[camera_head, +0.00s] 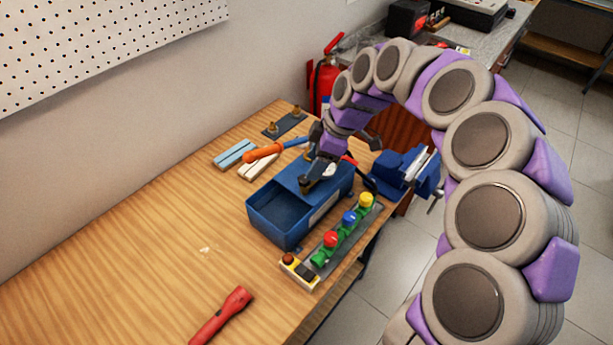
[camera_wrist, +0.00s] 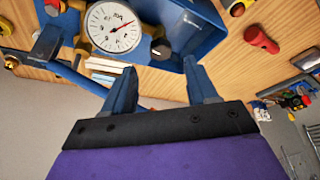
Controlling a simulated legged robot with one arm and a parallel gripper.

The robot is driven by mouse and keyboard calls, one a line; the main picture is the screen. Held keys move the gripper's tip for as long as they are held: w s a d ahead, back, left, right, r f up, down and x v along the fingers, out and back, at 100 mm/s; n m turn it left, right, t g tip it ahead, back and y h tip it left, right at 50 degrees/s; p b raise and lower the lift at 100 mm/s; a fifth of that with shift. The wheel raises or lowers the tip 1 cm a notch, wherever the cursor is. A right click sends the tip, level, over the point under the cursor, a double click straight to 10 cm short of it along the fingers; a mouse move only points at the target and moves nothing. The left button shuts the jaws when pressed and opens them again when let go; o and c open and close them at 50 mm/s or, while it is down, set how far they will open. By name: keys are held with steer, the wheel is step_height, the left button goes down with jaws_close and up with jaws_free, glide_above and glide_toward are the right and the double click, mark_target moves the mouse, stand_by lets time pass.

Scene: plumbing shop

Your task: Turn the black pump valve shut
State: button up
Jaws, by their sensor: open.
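The blue pump (camera_head: 290,205) stands on the wooden bench, with an open tank at its near end. Its white dial gauge (camera_wrist: 112,26) has a red needle and shows clearly in the wrist view. A black knob on a brass fitting, apparently the pump valve (camera_wrist: 160,48), sits right of the gauge beside the blue tank. My gripper (camera_wrist: 163,68) is open, its two fingers apart and empty. In the wrist picture the knob lies just beyond the gap between the fingertips; I cannot tell whether they touch. In the head view my gripper (camera_head: 333,148) is over the pump's far end, partly hiding it.
A strip of red, blue and yellow valves (camera_head: 349,218) lies right of the pump. A blue vise (camera_head: 408,170) is on the bench edge. A red flashlight (camera_head: 222,316) lies in front; the bench's left is mostly clear.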

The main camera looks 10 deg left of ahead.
mark_target(304, 178)
steer(key=x, duration=0.4)
steer(key=shift+d+f+b, duration=0.1)
steer(key=shift+b, duration=0.3)
steer(key=shift+a+f, duration=0.45)
steer(key=shift+f, duration=0.1)
steer(key=shift+d, duration=0.1)
steer(key=shift+c, duration=0.3)
steer(key=shift+c, duration=1.4)
steer(key=c, duration=0.7)
